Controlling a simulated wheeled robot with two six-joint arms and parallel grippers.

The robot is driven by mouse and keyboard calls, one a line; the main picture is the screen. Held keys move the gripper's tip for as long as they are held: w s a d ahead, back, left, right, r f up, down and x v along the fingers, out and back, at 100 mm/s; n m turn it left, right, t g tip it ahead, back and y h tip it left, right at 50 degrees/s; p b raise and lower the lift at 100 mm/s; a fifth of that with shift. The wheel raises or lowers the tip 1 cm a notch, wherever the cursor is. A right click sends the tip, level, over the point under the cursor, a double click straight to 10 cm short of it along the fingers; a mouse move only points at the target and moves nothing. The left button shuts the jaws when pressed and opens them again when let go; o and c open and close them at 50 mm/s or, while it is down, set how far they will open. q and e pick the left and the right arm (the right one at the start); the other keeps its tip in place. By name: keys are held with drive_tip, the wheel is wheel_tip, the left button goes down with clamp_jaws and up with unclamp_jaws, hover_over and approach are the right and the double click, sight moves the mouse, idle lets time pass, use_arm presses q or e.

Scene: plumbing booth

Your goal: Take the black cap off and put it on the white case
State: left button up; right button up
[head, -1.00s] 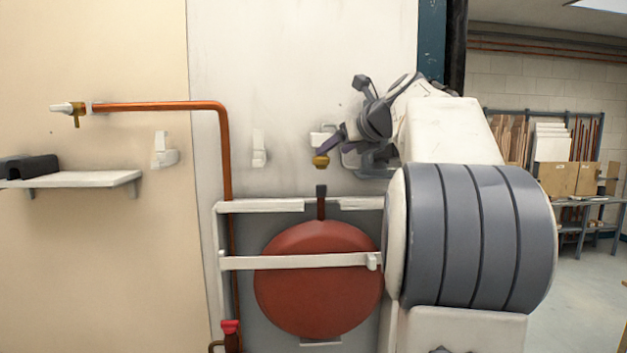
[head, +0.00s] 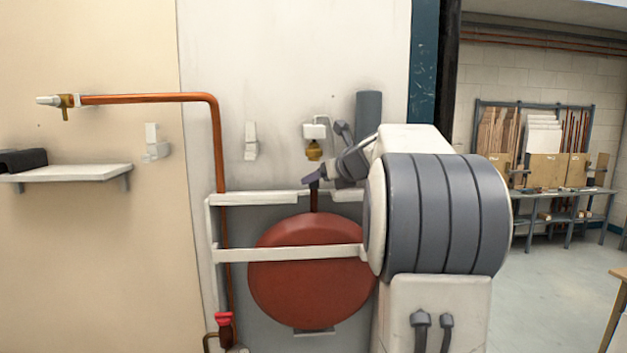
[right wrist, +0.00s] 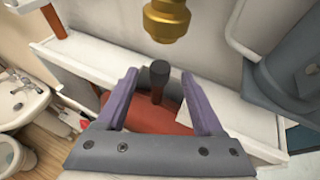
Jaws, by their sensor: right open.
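The black cap (right wrist: 159,72) sits upright on the stem of the red vessel (head: 310,280). My right gripper (right wrist: 160,90) is open, with its two purple fingers on either side of the cap and a gap showing to each; it does not look gripped. In the head view the right gripper (head: 314,178) is at the top of the stem (head: 314,202) and hides the cap. I cannot tell for sure which white thing is the white case. A small white box (head: 314,131) is on the wall above the gripper. My left gripper is not in view.
A brass fitting (head: 313,150) hangs just above the gripper and cap. A white frame (head: 255,198) surrounds the vessel. A copper pipe (head: 150,98) runs along the left. A white shelf (head: 75,173) with a black object (head: 24,160) is at far left.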

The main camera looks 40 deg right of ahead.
drive_tip(key=shift+x, duration=0.8)
clamp_jaws()
drive_tip(key=shift+r, duration=0.1)
